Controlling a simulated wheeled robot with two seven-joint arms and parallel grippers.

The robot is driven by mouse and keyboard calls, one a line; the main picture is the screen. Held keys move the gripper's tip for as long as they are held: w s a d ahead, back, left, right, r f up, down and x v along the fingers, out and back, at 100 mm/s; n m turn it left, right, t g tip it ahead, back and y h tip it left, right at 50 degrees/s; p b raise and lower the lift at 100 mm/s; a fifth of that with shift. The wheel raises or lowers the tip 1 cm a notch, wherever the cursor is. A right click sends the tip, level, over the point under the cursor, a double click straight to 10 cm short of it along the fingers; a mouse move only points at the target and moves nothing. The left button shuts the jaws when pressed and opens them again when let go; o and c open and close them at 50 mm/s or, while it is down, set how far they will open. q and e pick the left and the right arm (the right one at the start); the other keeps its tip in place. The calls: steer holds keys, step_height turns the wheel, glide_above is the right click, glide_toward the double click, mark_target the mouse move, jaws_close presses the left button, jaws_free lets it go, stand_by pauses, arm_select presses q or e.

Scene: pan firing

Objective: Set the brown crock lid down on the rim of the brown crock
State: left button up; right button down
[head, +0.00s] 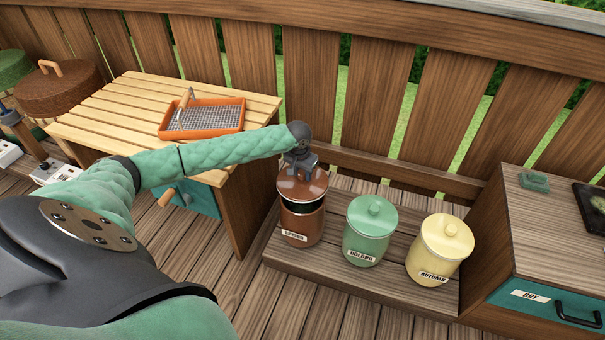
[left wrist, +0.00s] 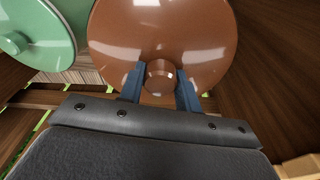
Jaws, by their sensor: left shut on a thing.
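The brown crock (head: 302,230) stands at the left end of a low wooden step, with a label on its front. Its brown lid (head: 301,191) is just above it, and a dark band between lid and crock shows part of the crock's mouth. My left gripper (head: 301,168) comes down from above and is shut on the lid's knob. In the left wrist view the two blue fingers (left wrist: 161,88) hold the round knob (left wrist: 161,74) from both sides, and the lid (left wrist: 160,30) hides the crock below it. My right gripper is not in view.
A green lidded crock (head: 369,235) and a yellow lidded crock (head: 440,250) stand to the right on the same step (head: 335,276). A slatted table (head: 110,115) with an orange mesh tray (head: 203,118) is at left. A wooden fence runs behind; a drawer cabinet (head: 545,235) is at right.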

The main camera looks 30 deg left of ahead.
mark_target(303, 183)
arm_select(q)
steer(key=shift+r+p, duration=0.2)
steer(key=shift+p, duration=0.8)
steer(key=shift+f, duration=2.75)
steer(key=shift+f+p, duration=0.3)
steer(key=shift+p, duration=0.05)
steer(key=shift+f, duration=1.2)
steer(key=o, duration=1.3)
steer(key=shift+c, duration=0.2)
